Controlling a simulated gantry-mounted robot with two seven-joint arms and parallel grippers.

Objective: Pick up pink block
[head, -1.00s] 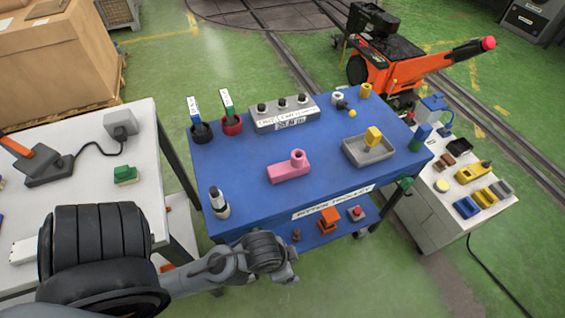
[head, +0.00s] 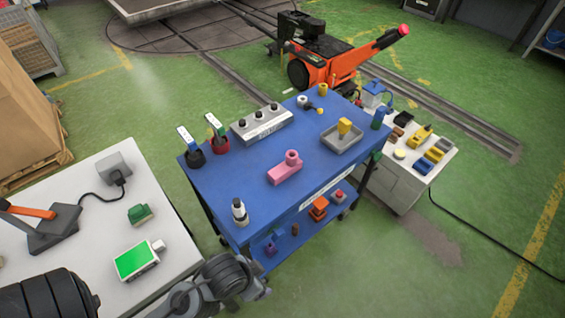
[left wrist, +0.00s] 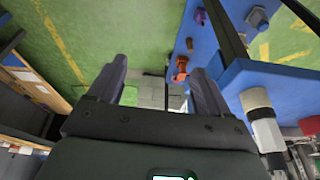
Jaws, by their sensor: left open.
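The pink block (head: 282,174) lies on the blue top of the cart (head: 225,182), near the middle. It is a long block with a round raised knob at one end. My left arm comes in at the bottom left of the head view, low beside the cart's near left corner, well apart from the block. Its fingers are unclear there. In the left wrist view my left gripper (left wrist: 160,88) is open and empty, its two dark fingers spread apart. The pink block does not show in that view. My right gripper is not in view.
A black-and-white bottle-like item (head: 239,212) stands at the cart's near left corner. A grey tray (head: 336,143) holds a yellow block (head: 344,127) right of the pink block. A grey button box (head: 262,124) stands behind. A white table (head: 88,205) is at left.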

